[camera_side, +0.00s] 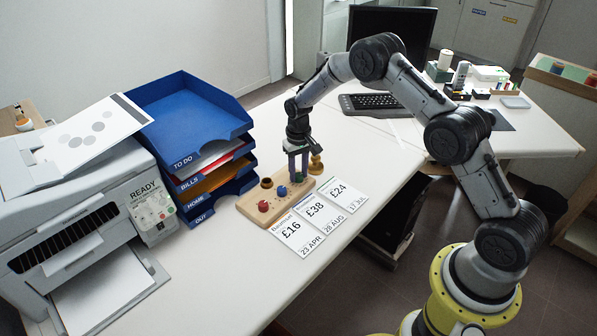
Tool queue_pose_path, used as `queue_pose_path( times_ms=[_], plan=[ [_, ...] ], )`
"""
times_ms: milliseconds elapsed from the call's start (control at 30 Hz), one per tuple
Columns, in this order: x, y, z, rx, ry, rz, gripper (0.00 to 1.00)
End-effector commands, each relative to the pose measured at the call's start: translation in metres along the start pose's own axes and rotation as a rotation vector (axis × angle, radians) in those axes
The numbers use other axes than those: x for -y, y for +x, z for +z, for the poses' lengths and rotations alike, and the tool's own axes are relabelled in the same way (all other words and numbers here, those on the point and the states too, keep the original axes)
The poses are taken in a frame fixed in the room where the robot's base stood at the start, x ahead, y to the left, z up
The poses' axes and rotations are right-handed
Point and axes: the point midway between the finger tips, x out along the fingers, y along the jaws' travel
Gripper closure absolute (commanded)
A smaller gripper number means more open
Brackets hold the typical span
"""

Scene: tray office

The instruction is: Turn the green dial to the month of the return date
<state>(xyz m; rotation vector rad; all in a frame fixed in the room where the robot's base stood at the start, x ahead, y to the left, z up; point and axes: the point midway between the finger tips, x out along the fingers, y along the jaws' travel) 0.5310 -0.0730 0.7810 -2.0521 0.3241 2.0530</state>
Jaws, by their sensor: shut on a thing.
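A wooden board (247,207) lies on the white desk with a red dial (263,206) and a blue dial (282,191) on it. My gripper (298,177) points straight down at the board's right part, shut on a small dial there. The fingers mostly hide this dial; only a hint of green shows, and its pointer and marks cannot be read. Three white cards lie in front of the board: £16 with 23 APR (299,234), £38 with 28 AUG (322,213) and £24 with 17 JUL (342,195). Their small headings are too small to read surely.
A brown stamp-like piece (315,165) stands close behind my gripper, and a dark-topped round piece (267,183) is at the board's back. Blue letter trays (200,112) and a printer (80,200) stand left. A keyboard (377,106) lies behind. The desk's front edge is near the cards.

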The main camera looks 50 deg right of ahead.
Motion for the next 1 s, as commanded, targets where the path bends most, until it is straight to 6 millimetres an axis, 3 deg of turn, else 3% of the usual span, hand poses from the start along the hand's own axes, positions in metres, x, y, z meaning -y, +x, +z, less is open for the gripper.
queue_pose_path(
  times_ms=[500, 1000],
  plan=[
    [0.0000, -0.0004, -0.0003, -0.001, -0.401, 0.000, 1.00],
    [0.0000, -0.0007, -0.0008, -0.002, -0.519, 0.000, 1.00]
  ],
)
